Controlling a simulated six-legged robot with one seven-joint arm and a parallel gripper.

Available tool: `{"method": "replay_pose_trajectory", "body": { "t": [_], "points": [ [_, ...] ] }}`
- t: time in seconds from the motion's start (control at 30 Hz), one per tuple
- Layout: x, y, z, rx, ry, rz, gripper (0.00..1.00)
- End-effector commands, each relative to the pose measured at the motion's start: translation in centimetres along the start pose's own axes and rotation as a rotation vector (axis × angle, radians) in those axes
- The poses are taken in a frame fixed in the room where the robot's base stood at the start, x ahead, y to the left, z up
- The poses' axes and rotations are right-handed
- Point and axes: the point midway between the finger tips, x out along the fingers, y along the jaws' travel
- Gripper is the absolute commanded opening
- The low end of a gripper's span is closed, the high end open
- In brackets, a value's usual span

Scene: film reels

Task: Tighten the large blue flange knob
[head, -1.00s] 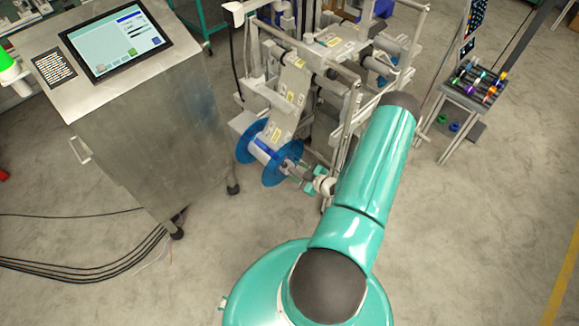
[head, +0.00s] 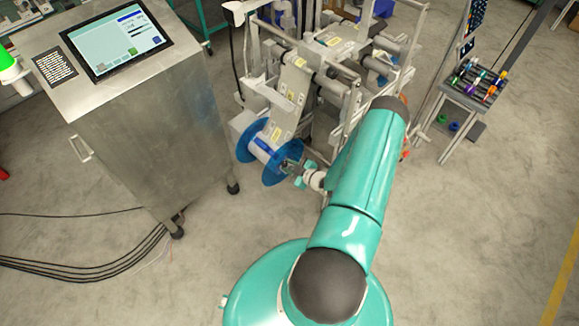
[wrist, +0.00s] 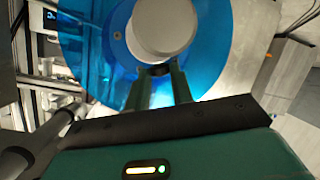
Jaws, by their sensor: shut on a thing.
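The large blue flange (head: 277,170) is the near disc of a reel on the machine's front, and a second blue disc (head: 247,139) stands behind it. In the wrist view the flange (wrist: 95,50) is a translucent blue disc with a pale round hub (wrist: 162,27). A small dark knob (wrist: 160,70) sits at the hub's lower edge. My gripper (wrist: 160,76) has its two fingers at this knob, shut on it. In the head view my gripper (head: 292,166) is close against the flange's right side. The fingertips partly hide the knob.
A steel cabinet with a touchscreen (head: 117,42) stands to the left. The reel machine's frame (head: 320,75) rises behind and beside my arm. A rack of coloured spools (head: 477,83) stands at the right. Cables (head: 90,262) lie on the floor at left.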

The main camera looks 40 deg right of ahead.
Motion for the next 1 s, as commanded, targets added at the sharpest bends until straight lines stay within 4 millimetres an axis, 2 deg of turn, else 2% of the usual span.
{"method": "replay_pose_trajectory", "body": {
  "t": [0.27, 1.0],
  "points": [
    [0.0, -0.3, 0.0, 0.021, 0.000, 0.062, 0.00],
    [0.4, -1.5, -0.1, 0.151, 0.000, 0.488, 0.00]
  ]
}}
